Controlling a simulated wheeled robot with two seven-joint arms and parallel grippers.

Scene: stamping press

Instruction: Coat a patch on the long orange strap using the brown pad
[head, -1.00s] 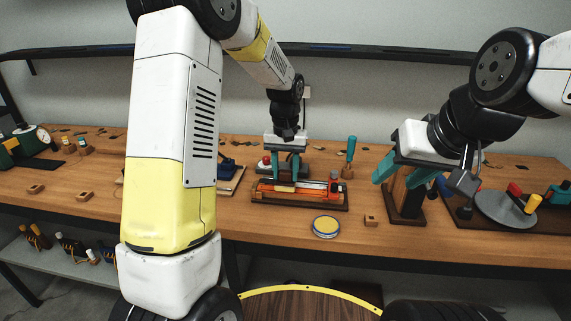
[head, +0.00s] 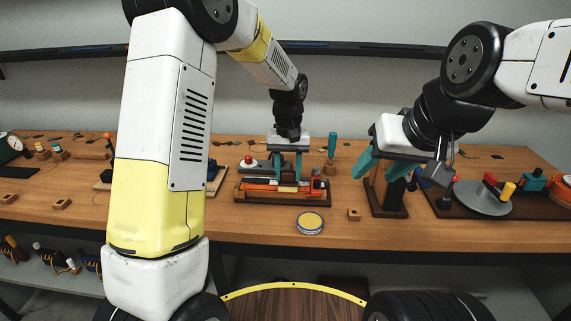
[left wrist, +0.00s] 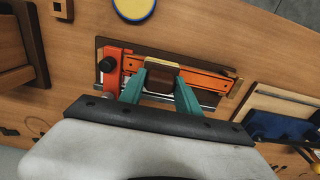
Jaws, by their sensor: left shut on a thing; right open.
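My left gripper (head: 288,177) is shut on the brown pad (left wrist: 163,74). The long orange strap (left wrist: 200,79) lies in a dark tray (head: 240,199) on the bench; it also shows in the head view (head: 260,188). The pad sits between the teal fingers over the middle of the strap. It looks on or just above the strap; I cannot tell if it touches. My right gripper (head: 382,168) is open and empty at a dark stand, well to the right of the strap.
A round yellow tin with a blue rim (head: 310,222) and a small wooden block (head: 354,214) stand in front of the tray. A teal-handled tool (head: 332,145) stands behind it. A grey disc with coloured knobs (head: 482,198) is at the right.

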